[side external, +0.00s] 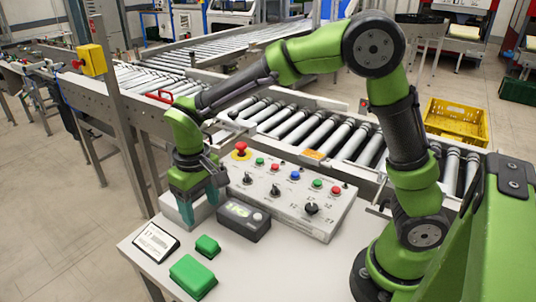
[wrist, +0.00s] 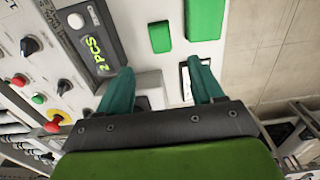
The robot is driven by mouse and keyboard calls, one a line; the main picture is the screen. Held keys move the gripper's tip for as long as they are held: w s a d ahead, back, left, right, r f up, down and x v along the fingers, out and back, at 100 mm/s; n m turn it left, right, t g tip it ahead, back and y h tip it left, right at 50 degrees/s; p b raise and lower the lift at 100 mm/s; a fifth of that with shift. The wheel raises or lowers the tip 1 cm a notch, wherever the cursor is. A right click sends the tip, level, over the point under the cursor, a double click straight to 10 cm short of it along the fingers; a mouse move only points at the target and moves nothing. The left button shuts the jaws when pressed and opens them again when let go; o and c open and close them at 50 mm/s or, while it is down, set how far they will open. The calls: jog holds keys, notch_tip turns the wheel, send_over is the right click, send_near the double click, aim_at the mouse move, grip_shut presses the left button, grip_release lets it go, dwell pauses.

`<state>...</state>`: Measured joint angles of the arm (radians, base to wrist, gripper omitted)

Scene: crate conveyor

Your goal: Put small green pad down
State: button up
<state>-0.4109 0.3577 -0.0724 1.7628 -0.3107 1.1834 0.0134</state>
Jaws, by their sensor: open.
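The small green pad (side external: 207,246) lies flat on the white table top (side external: 235,275), between a larger green pad (side external: 192,277) and the black display box. In the wrist view the small pad (wrist: 160,37) lies just beyond my fingertips, beside the larger pad (wrist: 205,18). My gripper (side external: 199,205) points down with its teal fingers apart and nothing between them. It is over the back of the table, behind the small pad and apart from it. The wrist view also shows my open gripper (wrist: 160,74).
A black display box (side external: 243,220) stands right of my gripper, before a control panel (side external: 290,195) with buttons and a red emergency stop (side external: 241,149). A flat framed label (side external: 156,242) lies at left. A roller conveyor (side external: 310,130) runs behind. The table's front right is clear.

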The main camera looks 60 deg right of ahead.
jog(key=s+d+r+m+t+y, duration=0.1)
jog(key=s+d+r+m+t, duration=0.1)
jog(key=s+d+r, duration=0.3)
jog(key=s+d+r+m+t+y, duration=0.1)
jog(key=s+d+r+t, duration=0.4)
jog(key=s, duration=0.5)
jog(key=shift+s+d+r+m, duration=0.4)
jog(key=shift+r+m, duration=0.1)
jog(key=shift+r, duration=0.25)
jog(key=shift+w, duration=0.1)
jog(key=shift+o, duration=0.6)
